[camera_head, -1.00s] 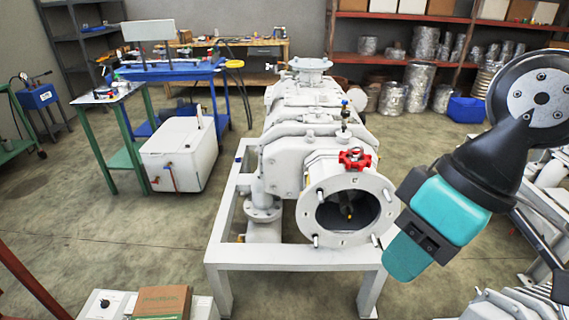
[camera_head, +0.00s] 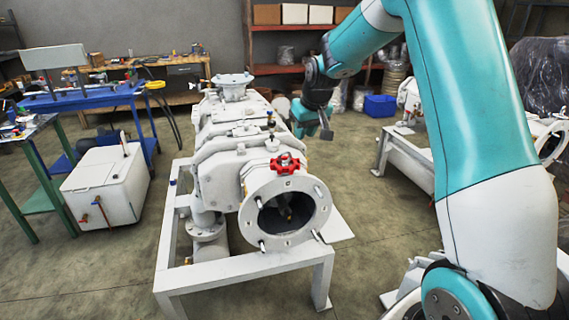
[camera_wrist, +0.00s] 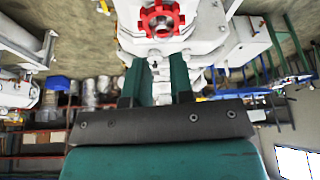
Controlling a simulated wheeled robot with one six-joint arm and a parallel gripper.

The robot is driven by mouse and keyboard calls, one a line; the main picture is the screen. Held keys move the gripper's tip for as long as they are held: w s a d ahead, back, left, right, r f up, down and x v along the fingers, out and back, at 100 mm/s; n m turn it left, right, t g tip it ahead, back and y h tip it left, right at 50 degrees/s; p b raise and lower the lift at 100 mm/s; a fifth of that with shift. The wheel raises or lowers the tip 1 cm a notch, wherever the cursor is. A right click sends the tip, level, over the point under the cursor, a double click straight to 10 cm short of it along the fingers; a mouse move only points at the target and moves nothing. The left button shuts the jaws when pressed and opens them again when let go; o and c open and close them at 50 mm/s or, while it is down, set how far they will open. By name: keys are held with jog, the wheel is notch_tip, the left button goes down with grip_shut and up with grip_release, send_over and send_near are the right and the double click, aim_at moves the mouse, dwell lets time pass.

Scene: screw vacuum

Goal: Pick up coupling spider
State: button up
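My gripper (camera_head: 327,130) is out to the right of the pump, in the air, small and partly turned from view. In the wrist view, my gripper (camera_wrist: 158,62) has its two teal fingers apart, with nothing visibly held between them.
A white tank (camera_head: 106,185) and a blue workbench (camera_head: 90,97) stand left. Another white machine frame (camera_head: 405,150) stands right. Floor shows between the frames.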

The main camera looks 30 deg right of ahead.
jog(key=p, duration=0.3)
send_over(292, 171)
jog(key=s, duration=0.3)
notch_tip(292, 171, down, 11)
jog(key=shift+p+x, duration=0.9)
jog(key=shift+x, duration=1.95)
jog(key=shift+w+a+r, duration=0.1)
jog(key=shift+w+r, duration=0.05)
jog(key=shift+w, duration=0.05)
grip_shut()
